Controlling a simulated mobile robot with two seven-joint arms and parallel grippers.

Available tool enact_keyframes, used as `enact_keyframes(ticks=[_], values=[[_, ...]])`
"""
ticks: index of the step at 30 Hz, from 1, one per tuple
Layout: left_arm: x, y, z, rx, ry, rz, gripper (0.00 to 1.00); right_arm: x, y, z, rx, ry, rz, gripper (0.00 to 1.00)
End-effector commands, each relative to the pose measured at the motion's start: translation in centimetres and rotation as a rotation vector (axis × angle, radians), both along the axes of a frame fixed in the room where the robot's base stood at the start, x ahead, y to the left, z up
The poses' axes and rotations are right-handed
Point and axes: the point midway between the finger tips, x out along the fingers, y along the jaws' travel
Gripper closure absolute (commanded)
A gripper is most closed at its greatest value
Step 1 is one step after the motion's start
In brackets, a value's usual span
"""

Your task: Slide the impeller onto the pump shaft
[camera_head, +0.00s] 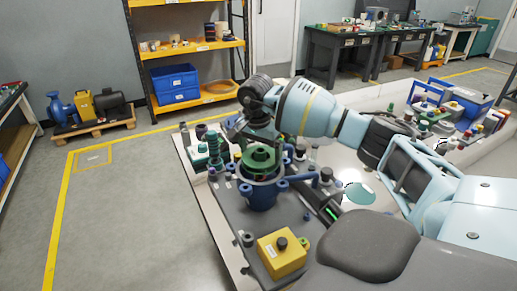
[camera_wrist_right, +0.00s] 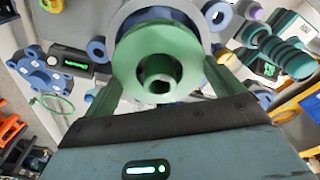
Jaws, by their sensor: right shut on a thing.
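The green impeller (camera_head: 261,157) is a round disc with a raised hub, and it sits over the open top of the blue pump housing (camera_head: 263,194). My right gripper (camera_head: 255,146) reaches it from above and is shut on it. In the right wrist view the impeller (camera_wrist_right: 137,54) shows between my fingers, with a dark bore in its hub. The grey rim of the housing (camera_wrist_right: 197,17) shows behind it. I cannot make out the pump shaft, nor tell whether it is inside the bore. My left gripper is not in view.
The housing stands on a dark bench. A yellow box with a black knob (camera_head: 282,254) is in front of it. Several small parts crowd around, including a green ribbed part (camera_head: 214,148) at the left and blue pieces at the right.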

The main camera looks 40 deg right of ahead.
Motion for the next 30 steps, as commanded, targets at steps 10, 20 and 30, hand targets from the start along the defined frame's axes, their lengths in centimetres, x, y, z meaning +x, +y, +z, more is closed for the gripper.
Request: enact_keyframes(ticks=[10, 20, 30], values=[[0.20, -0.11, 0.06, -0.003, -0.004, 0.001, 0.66, 0.05, 0.00, 0.20, 0.000, -0.004, -0.001, 0.43], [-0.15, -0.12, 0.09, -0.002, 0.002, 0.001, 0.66, 0.05, 0.05, 0.25, 0.000, -0.005, 0.001, 0.43], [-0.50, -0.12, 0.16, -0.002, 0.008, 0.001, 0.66, 0.04, 0.09, 0.16, 0.001, -0.004, 0.000, 0.43]])
